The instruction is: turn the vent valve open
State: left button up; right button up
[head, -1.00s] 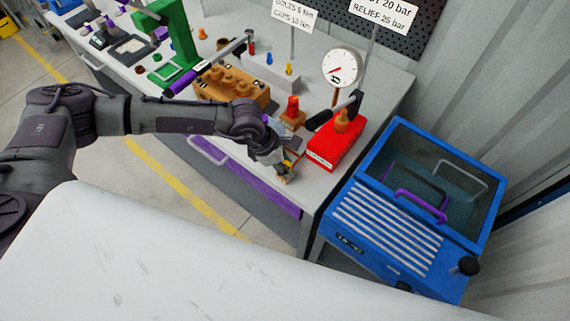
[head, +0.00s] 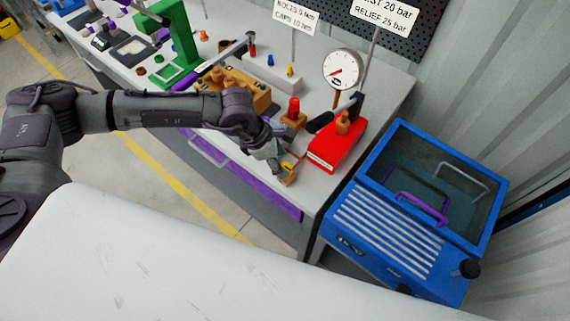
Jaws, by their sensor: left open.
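My left gripper (head: 278,168) is open at the front edge of the workbench, right beside a small orange-yellow fitting (head: 289,178). The fitting is partly hidden by the gripper, and I cannot tell whether they touch. It may be the vent valve, but its handle position is too small to read. Behind it stands an orange block with a red cap (head: 294,106). To the right is a red hand pump (head: 338,146) with a black-gripped lever. A round white gauge (head: 342,69) with a red needle stands behind the pump. My right gripper is out of view.
An orange pump body (head: 238,84) and a green press (head: 180,46) stand farther left on the grey workbench (head: 375,87). A blue box with a clear lid (head: 385,235) stands right of the bench. A white surface (head: 180,260) fills the foreground.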

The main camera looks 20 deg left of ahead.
pick_arm(q)
jog(key=v, duration=0.8)
jog(key=shift+r, duration=0.1)
